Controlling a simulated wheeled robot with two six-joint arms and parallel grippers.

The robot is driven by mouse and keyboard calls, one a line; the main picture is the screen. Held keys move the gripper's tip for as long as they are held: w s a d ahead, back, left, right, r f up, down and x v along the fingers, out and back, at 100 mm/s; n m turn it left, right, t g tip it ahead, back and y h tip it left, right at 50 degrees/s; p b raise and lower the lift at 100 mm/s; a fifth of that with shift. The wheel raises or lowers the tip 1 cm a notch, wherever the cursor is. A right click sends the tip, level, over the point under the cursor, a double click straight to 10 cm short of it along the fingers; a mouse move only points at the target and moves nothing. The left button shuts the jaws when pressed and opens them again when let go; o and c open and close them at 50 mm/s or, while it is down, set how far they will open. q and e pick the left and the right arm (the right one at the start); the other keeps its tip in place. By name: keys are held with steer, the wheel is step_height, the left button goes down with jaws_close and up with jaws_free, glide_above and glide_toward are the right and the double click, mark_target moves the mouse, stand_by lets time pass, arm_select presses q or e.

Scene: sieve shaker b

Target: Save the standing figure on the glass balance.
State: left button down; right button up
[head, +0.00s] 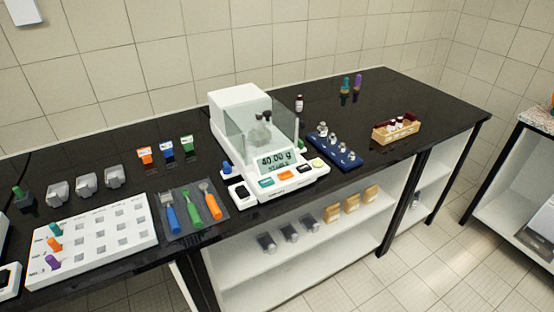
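The white glass balance (281,191) stands on the black bench near the middle of the head view. Its clear glass chamber (240,140) holds small grey objects with dark tops (262,130), partly blurred by the glass. The display (274,161) reads 40.00 g, with a word below that looks like STABLE. Neither of my grippers is in view.
Left of the balance lie a dark tray (180,229) with three coloured-handled tools and a white rack (115,249). Right are a blue weight holder (347,163) and a wooden box (385,137) of vials. The bench's far right is mostly clear.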

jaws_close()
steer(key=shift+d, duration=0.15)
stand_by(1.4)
